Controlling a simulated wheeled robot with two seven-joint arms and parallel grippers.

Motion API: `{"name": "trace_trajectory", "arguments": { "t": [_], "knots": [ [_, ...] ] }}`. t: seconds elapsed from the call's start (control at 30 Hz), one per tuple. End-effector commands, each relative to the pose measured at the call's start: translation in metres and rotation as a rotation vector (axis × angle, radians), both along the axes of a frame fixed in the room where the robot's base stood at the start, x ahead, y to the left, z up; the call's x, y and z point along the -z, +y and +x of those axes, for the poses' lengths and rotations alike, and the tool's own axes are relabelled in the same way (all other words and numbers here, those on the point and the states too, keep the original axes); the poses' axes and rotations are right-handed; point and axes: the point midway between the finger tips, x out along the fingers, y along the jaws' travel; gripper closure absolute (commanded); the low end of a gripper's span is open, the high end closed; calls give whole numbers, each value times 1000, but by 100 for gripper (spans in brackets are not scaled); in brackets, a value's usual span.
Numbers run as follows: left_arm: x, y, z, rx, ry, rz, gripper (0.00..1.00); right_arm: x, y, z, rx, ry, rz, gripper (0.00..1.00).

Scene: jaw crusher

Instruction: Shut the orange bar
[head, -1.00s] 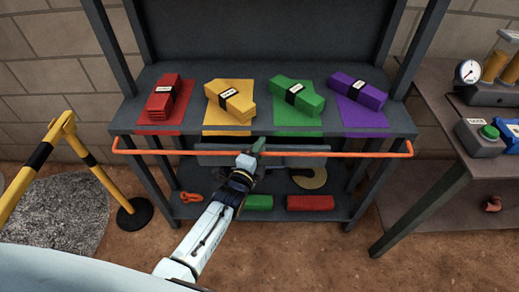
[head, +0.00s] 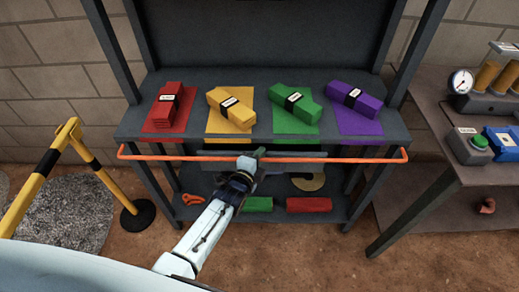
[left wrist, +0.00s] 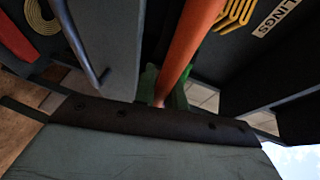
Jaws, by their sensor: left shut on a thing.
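The orange bar (head: 330,160) runs level across the front of the grey shelf unit (head: 390,127), just below its upper shelf edge. Each end bends back toward a side of the unit. My left gripper (head: 257,155) is at the middle of the bar and is shut on it. In the left wrist view, the orange bar (left wrist: 190,42) runs down into my left gripper; the exact contact is partly hidden. My right gripper is not in view.
Red (head: 171,105), yellow (head: 231,108), green (head: 295,104) and purple (head: 355,99) bundles lie on matching mats on the upper shelf. A yellow-black barrier (head: 45,165) stands at left. A side table (head: 440,125) with a gauge device stands at right.

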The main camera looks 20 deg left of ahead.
Motion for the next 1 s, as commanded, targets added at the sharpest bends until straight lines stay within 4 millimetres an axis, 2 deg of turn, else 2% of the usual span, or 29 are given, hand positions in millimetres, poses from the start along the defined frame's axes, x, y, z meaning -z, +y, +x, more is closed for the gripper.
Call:
{"name": "trace_trajectory", "arguments": {
  "t": [0.03,0.17,0.4,0.53,0.77,1.0],
  "knots": [
    [-12,0,1,2,33,-8,100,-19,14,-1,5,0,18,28],
    [-17,0,1,2,133,-36,100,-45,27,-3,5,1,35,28],
    [-23,2,3,2,331,-87,100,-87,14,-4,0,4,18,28],
    [-25,3,5,1,443,-117,100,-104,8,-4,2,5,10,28],
    [-27,5,9,-1,639,-175,100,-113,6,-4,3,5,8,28],
    [-27,6,14,-1,844,-240,100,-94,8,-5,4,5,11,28]
  ]
}}
